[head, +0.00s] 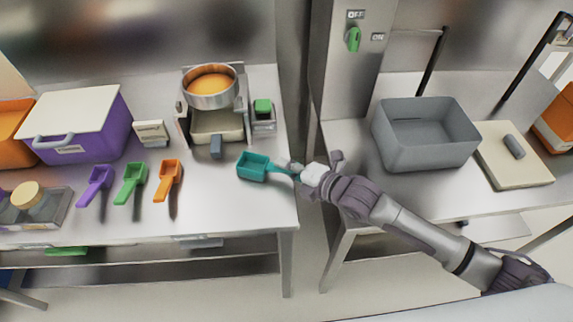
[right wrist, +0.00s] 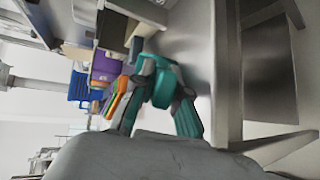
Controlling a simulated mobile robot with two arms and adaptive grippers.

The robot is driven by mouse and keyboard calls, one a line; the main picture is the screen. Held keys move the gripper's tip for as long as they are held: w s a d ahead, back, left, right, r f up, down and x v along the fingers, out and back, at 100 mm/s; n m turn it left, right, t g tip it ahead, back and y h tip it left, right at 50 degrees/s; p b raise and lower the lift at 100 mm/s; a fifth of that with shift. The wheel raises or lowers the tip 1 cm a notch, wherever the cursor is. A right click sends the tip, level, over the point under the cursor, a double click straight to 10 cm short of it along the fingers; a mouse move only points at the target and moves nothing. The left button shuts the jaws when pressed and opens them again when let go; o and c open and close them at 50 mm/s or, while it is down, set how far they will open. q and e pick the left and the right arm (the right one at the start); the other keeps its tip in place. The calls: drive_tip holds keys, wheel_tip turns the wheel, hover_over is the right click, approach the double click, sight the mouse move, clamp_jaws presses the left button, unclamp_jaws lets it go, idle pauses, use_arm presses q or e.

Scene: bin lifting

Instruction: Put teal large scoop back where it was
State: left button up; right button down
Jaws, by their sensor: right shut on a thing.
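The teal large scoop (head: 253,167) is at the right end of the left table in the head view, its bowl to the left and its handle toward my gripper. My right gripper (head: 292,171) is shut on the handle, by the table's right edge. I cannot tell whether the bowl touches the tabletop. In the right wrist view the teal scoop (right wrist: 164,86) shows between the fingers of my right gripper (right wrist: 158,104). Purple (head: 96,185), green (head: 130,183) and orange (head: 168,180) scoops stand in a row to its left. My left gripper is not in view.
A sieve machine with an orange-filled pan (head: 211,84) stands behind the scoop, beside a small green-topped container (head: 263,108). A purple bin (head: 95,135) is at left. A grey bin (head: 425,150) sits on the right table. A gap separates the tables. Tabletop between orange and teal scoops is clear.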

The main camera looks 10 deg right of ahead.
drive_tip(key=shift+f, duration=0.2)
drive_tip(key=c, duration=1.2)
unclamp_jaws()
drive_tip(key=shift+r, duration=0.1)
drive_tip(key=shift+r, duration=0.2)
drive_tip(key=shift+s+d, duration=0.25)
drive_tip(key=shift+d, duration=0.05)
drive_tip(key=b+v, duration=0.1)
drive_tip(key=v, duration=1)
drive_tip(key=shift+b, duration=0.3)
